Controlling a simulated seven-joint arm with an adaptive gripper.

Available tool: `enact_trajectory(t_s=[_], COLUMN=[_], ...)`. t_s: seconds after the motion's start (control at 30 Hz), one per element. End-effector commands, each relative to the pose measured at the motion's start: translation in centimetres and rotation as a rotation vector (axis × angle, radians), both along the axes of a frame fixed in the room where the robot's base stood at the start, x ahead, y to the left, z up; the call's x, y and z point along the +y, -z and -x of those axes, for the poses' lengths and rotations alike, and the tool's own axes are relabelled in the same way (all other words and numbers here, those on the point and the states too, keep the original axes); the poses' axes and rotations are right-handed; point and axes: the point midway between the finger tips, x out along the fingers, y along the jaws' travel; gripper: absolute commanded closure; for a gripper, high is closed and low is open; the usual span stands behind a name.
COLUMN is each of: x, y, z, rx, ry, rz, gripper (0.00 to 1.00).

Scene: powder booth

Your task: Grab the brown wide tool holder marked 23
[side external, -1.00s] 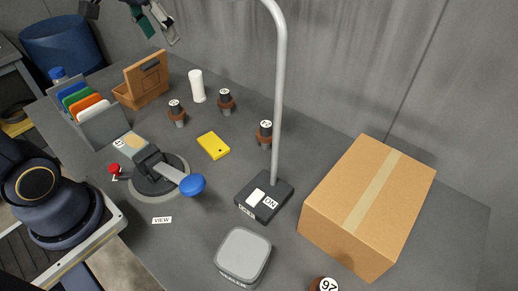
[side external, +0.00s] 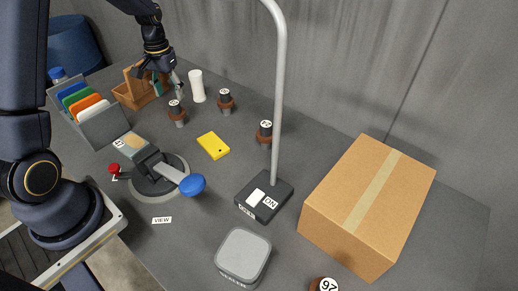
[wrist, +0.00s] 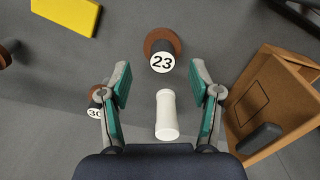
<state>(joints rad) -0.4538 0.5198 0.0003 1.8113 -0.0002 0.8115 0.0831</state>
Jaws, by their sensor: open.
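The brown wide tool holder marked 23 (wrist: 160,48) shows in the wrist view just beyond my fingertips, roughly centred between them. It has a wide brown ring and a dark top with a white round label. It appears in the side view (side external: 177,113) upright on the grey table, near the wooden box. My gripper (side external: 168,88) is open and empty, pointing down above and behind this holder. In the wrist view its teal-padded fingers (wrist: 161,82) are spread wide, with no contact with the holder.
A white cylinder (wrist: 167,115) stands near the gripper. A holder marked 30 (wrist: 97,100) is left of the fingers. The wooden box (wrist: 275,105) is close on the right. A yellow case (side external: 213,145), another brown holder (side external: 265,132) and a lamp post (side external: 279,90) stand farther off.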

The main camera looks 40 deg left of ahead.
Motion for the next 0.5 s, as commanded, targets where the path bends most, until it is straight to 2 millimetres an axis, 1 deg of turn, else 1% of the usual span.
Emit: enact_trajectory(t_s=[0.03,0.2,0.4,0.5], x=[0.0,0.1,0.6,0.6], y=[0.5,1.7,4.8,5.9], z=[0.0,-0.1,-0.8,-0.8], rx=[0.002,0.001,0.002,0.001], ry=[0.000,0.000,0.001,0.002], rz=[0.001,0.000,0.001,0.000], gripper=[0.37,0.37,0.37,0.37])
